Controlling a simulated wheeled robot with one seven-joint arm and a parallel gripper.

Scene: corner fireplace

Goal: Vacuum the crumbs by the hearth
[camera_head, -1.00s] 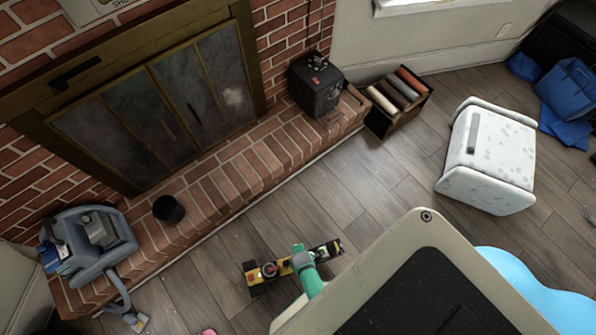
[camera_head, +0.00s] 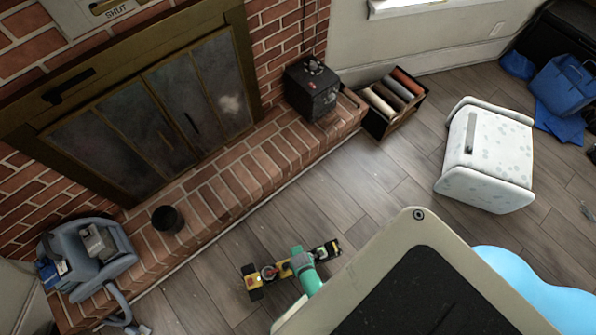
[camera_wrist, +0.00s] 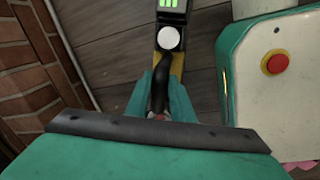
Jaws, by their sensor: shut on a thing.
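My gripper (camera_head: 301,264), at the end of a green wrist, is shut on a yellow and black handheld device that looks like a hand vacuum (camera_head: 254,282). It is held over the wooden floor, out from the brick hearth (camera_head: 235,185). In the wrist view the vacuum (camera_wrist: 171,38) shows a green-lit display, a white round button and a black curved handle between my green gripper parts (camera_wrist: 160,105). Whether its nozzle touches the floor I cannot tell. I cannot clearly make out crumbs; only faint specks show on the floor near the hearth edge.
A crate of rolls (camera_head: 394,103) and a white speckled cabinet (camera_head: 486,160) stand right. Floor (camera_head: 330,190) between is clear.

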